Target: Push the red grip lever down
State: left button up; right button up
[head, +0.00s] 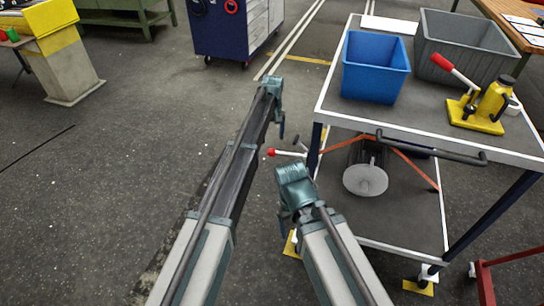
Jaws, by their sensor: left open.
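The red grip lever (455,72) rises at a slant to the upper left from a yellow hand pump (483,110), with its red grip at the upper end. The pump stands on the right part of the cart top. My left gripper (281,132) hangs small at the far end of my left arm, left of the cart, well apart from the lever. It is open and empty. My right arm ends in a teal block nearer to me, in front of the cart's left side; its jaws cannot be made out.
A blue bin (375,66) and a grey bin (464,48) stand on the cart (335,103) left of and behind the pump. A small red-knobbed rod (271,152) sticks out by the cart's left leg. A blue cabinet (235,30) stands behind.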

aim_at(272, 150)
pick_arm(q)
notch_tip(272, 150, down, 8)
jog(key=b, duration=0.7)
grip_shut()
